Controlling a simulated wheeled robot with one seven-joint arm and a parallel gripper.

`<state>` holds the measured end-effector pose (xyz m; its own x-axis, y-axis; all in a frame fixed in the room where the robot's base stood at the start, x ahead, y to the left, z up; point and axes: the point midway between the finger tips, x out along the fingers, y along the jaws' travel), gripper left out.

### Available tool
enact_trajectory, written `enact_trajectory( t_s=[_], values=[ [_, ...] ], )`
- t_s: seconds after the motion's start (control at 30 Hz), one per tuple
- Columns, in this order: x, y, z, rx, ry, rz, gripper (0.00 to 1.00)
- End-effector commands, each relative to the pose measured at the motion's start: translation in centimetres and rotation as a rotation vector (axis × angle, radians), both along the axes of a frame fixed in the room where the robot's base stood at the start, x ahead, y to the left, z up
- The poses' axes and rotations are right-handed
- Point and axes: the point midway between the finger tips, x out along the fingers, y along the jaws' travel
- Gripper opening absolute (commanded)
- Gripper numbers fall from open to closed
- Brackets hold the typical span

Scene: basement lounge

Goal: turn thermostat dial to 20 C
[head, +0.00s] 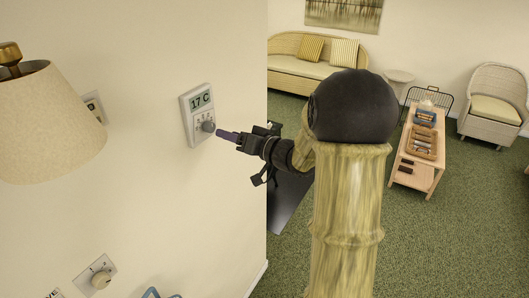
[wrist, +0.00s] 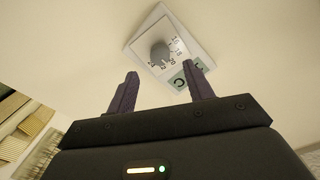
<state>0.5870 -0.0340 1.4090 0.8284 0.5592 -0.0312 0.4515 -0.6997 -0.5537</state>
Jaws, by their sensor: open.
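The thermostat (head: 197,114) is a white panel on the cream wall, and its display (head: 201,100) reads 17 C. Its grey round dial (head: 208,126) sits below the display. In the wrist view the thermostat (wrist: 192,32) appears turned around, with the dial (wrist: 160,52) and numbers around it, including 20, 22 and 24. My gripper (head: 222,133) is just right of the dial in the head view, its fingers pointing at it. In the wrist view the fingers of my gripper (wrist: 165,88) are spread apart and empty, with the dial beyond them. A gap appears between fingertips and dial.
A lampshade (head: 50,122) stands at the left, near a wall plate (head: 94,107). Another knob (head: 101,279) is lower on the wall. The wall's edge lies right of the thermostat. A wicker sofa (head: 290,70), a low table (head: 405,152) and a chair (head: 494,108) stand farther back.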

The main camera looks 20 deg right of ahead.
Motion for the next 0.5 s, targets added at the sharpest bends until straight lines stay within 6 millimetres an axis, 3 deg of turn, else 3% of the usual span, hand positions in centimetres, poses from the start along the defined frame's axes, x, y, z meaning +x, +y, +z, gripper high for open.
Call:
enact_trajectory(
  t_s=[0.5],
  values=[
    [-7.9,-5.6,0.1,-0.001,-0.001,-0.005,0.52]
  ],
)
